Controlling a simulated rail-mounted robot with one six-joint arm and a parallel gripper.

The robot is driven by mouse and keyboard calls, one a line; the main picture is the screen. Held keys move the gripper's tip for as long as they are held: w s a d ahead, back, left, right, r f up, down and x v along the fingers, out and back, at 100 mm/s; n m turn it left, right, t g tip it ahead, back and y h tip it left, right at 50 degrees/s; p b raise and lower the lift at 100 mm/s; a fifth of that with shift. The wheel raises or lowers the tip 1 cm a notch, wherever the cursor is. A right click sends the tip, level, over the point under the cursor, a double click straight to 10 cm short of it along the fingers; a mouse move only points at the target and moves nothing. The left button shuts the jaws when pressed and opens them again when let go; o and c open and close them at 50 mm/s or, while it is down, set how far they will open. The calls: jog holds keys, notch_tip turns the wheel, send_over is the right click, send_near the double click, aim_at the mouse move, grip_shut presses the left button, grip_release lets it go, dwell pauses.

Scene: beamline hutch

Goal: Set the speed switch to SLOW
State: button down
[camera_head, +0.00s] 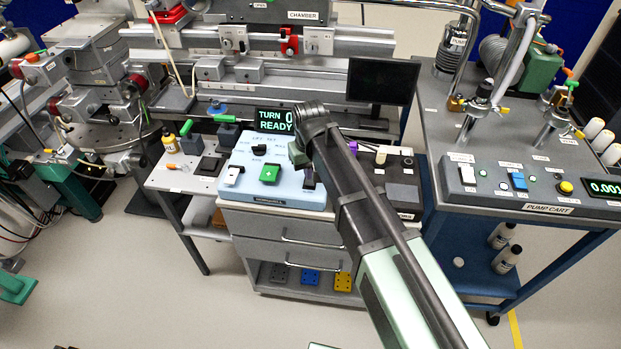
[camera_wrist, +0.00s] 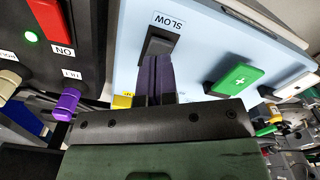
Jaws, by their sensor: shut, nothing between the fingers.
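The speed switch is a black rocker (camera_wrist: 161,42) on the light blue control box (camera_head: 273,201), beside a label reading SLOW (camera_wrist: 169,21), which appears upside down in the wrist view. The switch also shows in the head view (camera_head: 308,179), at the right of the box, partly behind my arm. My gripper (camera_wrist: 155,75) is shut and empty, its dark purple fingers at the near end of the switch. I cannot tell whether they touch it. In the head view my gripper is mostly hidden. Which way the rocker is tipped is unclear.
A green plus button (camera_wrist: 233,79) and a white switch (camera_head: 233,175) share the box. A dark panel with a red switch (camera_wrist: 53,17) and a purple knob (camera_wrist: 65,104) stands beside it. A display (camera_head: 275,120) reads TURN 0 READY. A monitor (camera_head: 380,80) stands behind.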

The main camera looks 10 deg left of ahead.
jog(key=shift+f+b, duration=1.25)
jog(key=shift+f, duration=0.05)
dwell(0.4)
jog(key=shift+r, duration=0.1)
notch_tip(320, 180, up, 7)
jog(key=p, duration=0.7)
jog(key=shift+r, duration=0.1)
jog(key=s+d+m, duration=0.2)
jog(key=s+d, duration=0.1)
jog(key=d, duration=0.7)
jog(key=s+d+m, duration=0.2)
jog(key=s+d, duration=0.2)
jog(key=d, duration=0.7)
jog(key=s+d+m, duration=0.3)
jog(key=d, duration=0.8)
jog(key=shift+s+d, duration=0.25)
jog(key=shift+s, duration=0.05)
